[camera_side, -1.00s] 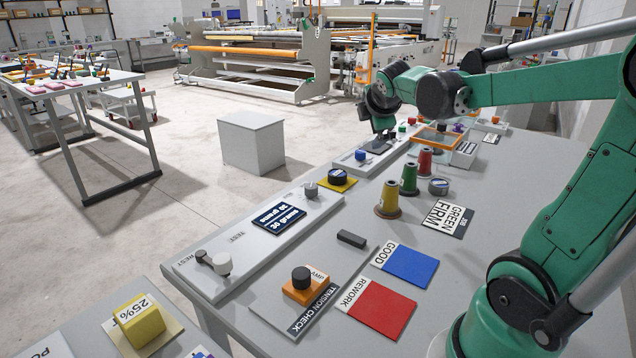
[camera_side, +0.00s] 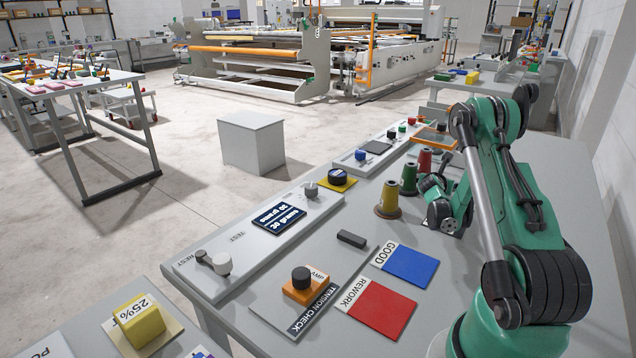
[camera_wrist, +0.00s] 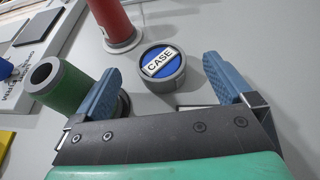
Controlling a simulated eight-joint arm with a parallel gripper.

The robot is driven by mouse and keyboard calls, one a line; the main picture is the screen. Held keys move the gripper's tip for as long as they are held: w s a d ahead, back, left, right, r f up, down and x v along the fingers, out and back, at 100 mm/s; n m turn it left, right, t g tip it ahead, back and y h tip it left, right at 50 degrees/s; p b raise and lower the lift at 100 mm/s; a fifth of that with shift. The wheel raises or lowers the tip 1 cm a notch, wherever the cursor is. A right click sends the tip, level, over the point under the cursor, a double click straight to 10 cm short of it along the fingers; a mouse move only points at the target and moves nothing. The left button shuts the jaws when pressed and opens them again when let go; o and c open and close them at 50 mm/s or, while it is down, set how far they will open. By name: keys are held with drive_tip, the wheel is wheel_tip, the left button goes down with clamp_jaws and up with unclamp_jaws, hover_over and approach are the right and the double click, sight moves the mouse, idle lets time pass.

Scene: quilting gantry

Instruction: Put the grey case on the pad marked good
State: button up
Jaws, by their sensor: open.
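The grey case (camera_wrist: 165,82) is a short round grey tin with a blue top and a white label reading CASE. In the wrist view it stands on the table ahead of my gripper (camera_wrist: 163,68). The blue fingers are open, one to either side of the case in the picture, with nothing held between them. In the side view my gripper (camera_side: 434,186) is low beside the thread spools, and my arm mostly or wholly hides the case. The pad marked GOOD (camera_side: 411,266) is blue, bare, and lies nearer the camera.
A red spool (camera_wrist: 112,20) and a green spool (camera_wrist: 62,88) stand close to the case. A yellow spool (camera_side: 389,200) is farther left. The red REWORK pad (camera_side: 382,310) borders the good pad. A dark bar (camera_side: 352,239) lies left of it.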

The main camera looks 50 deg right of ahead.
drive_tip(key=shift+d+f, duration=0.2)
drive_tip(key=shift+f, duration=0.15)
drive_tip(key=shift+x, duration=2.6)
drive_tip(key=c, duration=1.4)
drive_tip(key=shift+r, duration=0.1)
drive_tip(key=shift+r, duration=0.1)
